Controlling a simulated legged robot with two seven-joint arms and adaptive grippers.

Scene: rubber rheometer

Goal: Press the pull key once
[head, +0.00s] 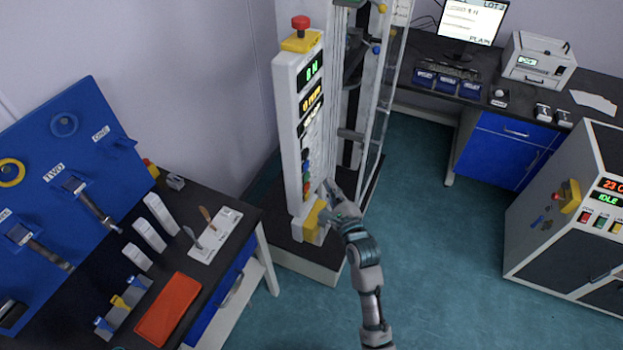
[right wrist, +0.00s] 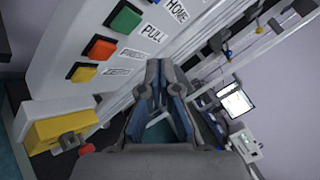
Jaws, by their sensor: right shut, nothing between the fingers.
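The tall white machine's control panel (head: 290,110) carries a column of coloured keys. In the right wrist view the green key (right wrist: 123,18) lies beside the label PULL (right wrist: 153,33). The red key (right wrist: 101,47) is beside PRESS and the yellow key (right wrist: 84,72) beside ZERO. My right gripper (head: 326,190) is at the lower right of the panel, next to the lowest keys. Its fingers (right wrist: 160,75) are shut and empty, to the right of the labels in the wrist view. I cannot tell any contact with the panel.
A yellow block (right wrist: 60,130) sits at the panel's foot. A red emergency knob (head: 300,22) tops the panel. A bench with a blue tool board (head: 60,190) and red tray (head: 168,308) is at left. A cabinet (head: 570,215) stands at right; the floor between is clear.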

